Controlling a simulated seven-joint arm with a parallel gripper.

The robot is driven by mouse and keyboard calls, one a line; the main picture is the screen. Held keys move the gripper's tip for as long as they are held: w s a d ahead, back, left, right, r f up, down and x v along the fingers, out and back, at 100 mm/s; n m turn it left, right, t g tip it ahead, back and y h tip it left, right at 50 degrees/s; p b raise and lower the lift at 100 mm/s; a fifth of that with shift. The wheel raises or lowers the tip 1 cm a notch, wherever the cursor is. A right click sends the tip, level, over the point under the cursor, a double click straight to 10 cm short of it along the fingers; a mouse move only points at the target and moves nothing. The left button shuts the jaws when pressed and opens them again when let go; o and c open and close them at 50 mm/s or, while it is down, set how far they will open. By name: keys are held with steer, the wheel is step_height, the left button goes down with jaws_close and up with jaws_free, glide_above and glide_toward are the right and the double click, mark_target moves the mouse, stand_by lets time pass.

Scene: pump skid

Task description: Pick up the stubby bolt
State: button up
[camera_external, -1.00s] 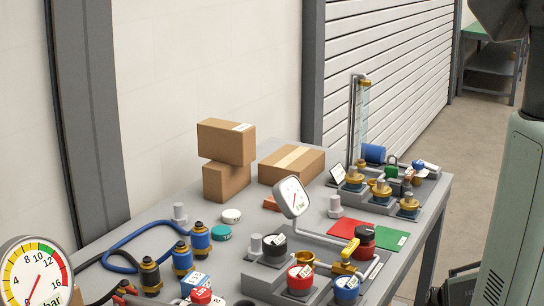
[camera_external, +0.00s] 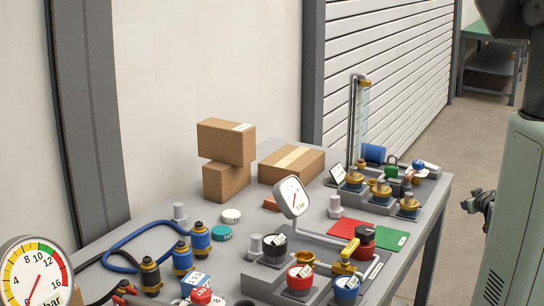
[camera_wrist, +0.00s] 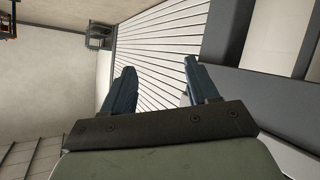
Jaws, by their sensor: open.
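Several grey bolt-like pieces stand upright on the grey table (camera_external: 118,262). One grey bolt (camera_external: 180,213) is at the back left, one grey bolt (camera_external: 335,208) is near the red mat, and one grey bolt (camera_external: 255,246) is at the front block. I cannot tell which is the stubby one. My gripper (camera_wrist: 158,72) shows two dark fingers spread apart with nothing between them. It faces the slatted shutter, and no bolt shows in the wrist view. In the external view, a dark part of my gripper (camera_external: 480,203) shows at the right, clear of the table.
Cardboard boxes (camera_external: 227,142) stand at the back. A gauge (camera_external: 293,197), a red knob (camera_external: 300,279) and a yellow valve handle (camera_external: 343,269) crowd the front block. A fixture with brass fittings (camera_external: 381,188) stands at the far right. A blue hose (camera_external: 127,233) lies at left.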

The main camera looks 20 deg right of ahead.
steer(key=w+a+r+n+t+y, duration=0.1)
steer(key=w+a+r+n+t, duration=0.3)
steer(key=r, duration=0.9)
steer(key=w+a+r+m+g, duration=0.15)
steer(key=a+r, duration=0.35)
steer(key=r, duration=0.8)
steer(key=w+a+r+n+t+y, duration=0.1)
steer(key=w+a+r+n+t, duration=0.3)
steer(key=r, duration=1)
steer(key=a+r+g+y, duration=0.2)
steer(key=a+r, duration=0.2)
steer(key=a, duration=0.5)
steer(key=s+a+f+n+g+y, duration=0.1)
steer(key=a+f+n+g+y, duration=0.2)
steer(key=a, duration=0.9)
steer(key=s+a+f+g, duration=0.25)
steer(key=a+f, duration=0.25)
steer(key=a, duration=0.6)
steer(key=s+a+f+n+g+y, duration=0.1)
steer(key=a+f+n+g+y, duration=0.2)
steer(key=a, duration=0.9)
steer(key=n+g+h, duration=0.2)
steer(key=g+h, duration=0.4)
steer(key=g, duration=0.2)
glide_above(256, 236)
step_height(256, 236, down, 9)
steer(key=shift+f, duration=6.35)
